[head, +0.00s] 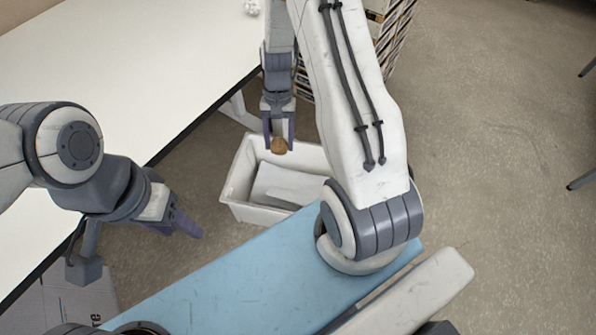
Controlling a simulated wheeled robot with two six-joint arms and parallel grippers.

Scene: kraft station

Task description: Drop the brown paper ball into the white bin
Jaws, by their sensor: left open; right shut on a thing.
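The brown paper ball (279,146) is between the fingertips of my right gripper (279,138), which is shut on it. My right gripper points down and holds the ball over the white bin (236,186), near its back side in the picture. The bin stands on the floor, and a pale flat piece shows inside it. My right arm hides part of the bin's right side. My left gripper (186,224) is open and empty, to the left of the bin, beside the table edge.
A white table (130,70) with a dark edge runs along the left. A crumpled white ball (252,7) lies at its far end. A stack of flat boxes (392,38) stands behind my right arm. The floor (490,150) on the right is mostly clear.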

